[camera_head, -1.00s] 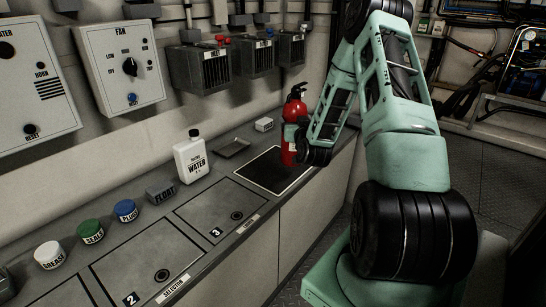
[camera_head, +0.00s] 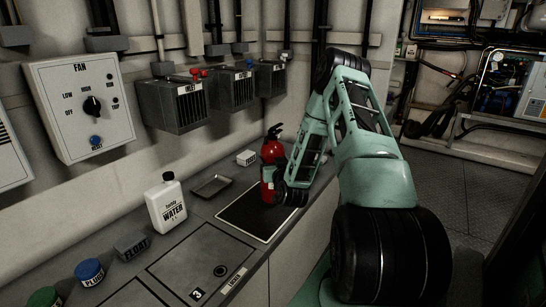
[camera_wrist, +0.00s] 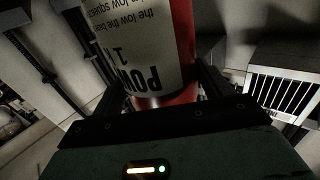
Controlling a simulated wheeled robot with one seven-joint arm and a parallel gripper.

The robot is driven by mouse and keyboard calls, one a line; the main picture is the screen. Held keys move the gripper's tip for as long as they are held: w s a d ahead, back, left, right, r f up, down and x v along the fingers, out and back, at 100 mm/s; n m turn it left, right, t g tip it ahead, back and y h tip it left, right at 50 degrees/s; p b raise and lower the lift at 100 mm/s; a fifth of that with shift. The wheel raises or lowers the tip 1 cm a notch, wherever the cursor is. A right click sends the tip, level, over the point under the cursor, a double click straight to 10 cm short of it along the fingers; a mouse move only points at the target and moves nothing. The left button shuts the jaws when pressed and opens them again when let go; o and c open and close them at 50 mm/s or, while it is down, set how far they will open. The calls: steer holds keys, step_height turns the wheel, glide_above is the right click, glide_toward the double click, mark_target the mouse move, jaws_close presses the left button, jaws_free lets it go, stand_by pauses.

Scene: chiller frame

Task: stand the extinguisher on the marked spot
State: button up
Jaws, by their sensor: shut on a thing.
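The red extinguisher (camera_head: 268,165) is upright, with a black top and a pale label. My gripper (camera_wrist: 165,88) is shut on its body, one finger on each side. In the head view my gripper and wrist are at its lower right side. The marked spot (camera_head: 241,216) is a black square with a thin white outline on the counter. The extinguisher's base shows over the back right part of this square. I cannot tell whether the base touches it. In the wrist view the label fills the space between the fingers.
A white water bottle (camera_head: 167,204), a shallow grey tray (camera_head: 211,185) and a small white box (camera_head: 246,158) stand to the left and behind. Grey wall boxes (camera_head: 229,92) hang above the counter. The front part of the square is clear.

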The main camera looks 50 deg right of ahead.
steer(key=shift+f, duration=1.9)
steer(key=o, duration=2)
steer(key=shift+f, duration=0.2)
steer(key=shift+o, duration=0.2)
